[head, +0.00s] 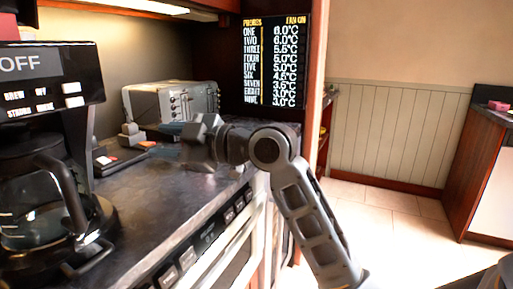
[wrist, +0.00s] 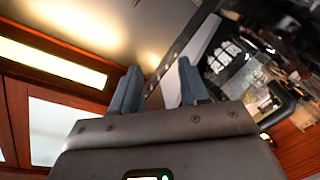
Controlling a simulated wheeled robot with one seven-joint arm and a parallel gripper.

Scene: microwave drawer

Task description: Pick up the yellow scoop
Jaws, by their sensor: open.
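I cannot make out a yellow scoop in either view. A small orange item (head: 147,144) lies on the dark counter (head: 165,190) behind my gripper, too small to identify. My gripper (head: 196,143) is above the counter's right part in the head view, at the end of my raised arm. In the wrist view its two blue-grey fingers (wrist: 158,88) stand apart with nothing between them.
A coffee maker (head: 50,180) with a glass pot stands at the near left. A silver toaster-like appliance (head: 172,103) stands at the back, beside a dark display panel (head: 273,60). Floor (head: 375,210) to the right is clear.

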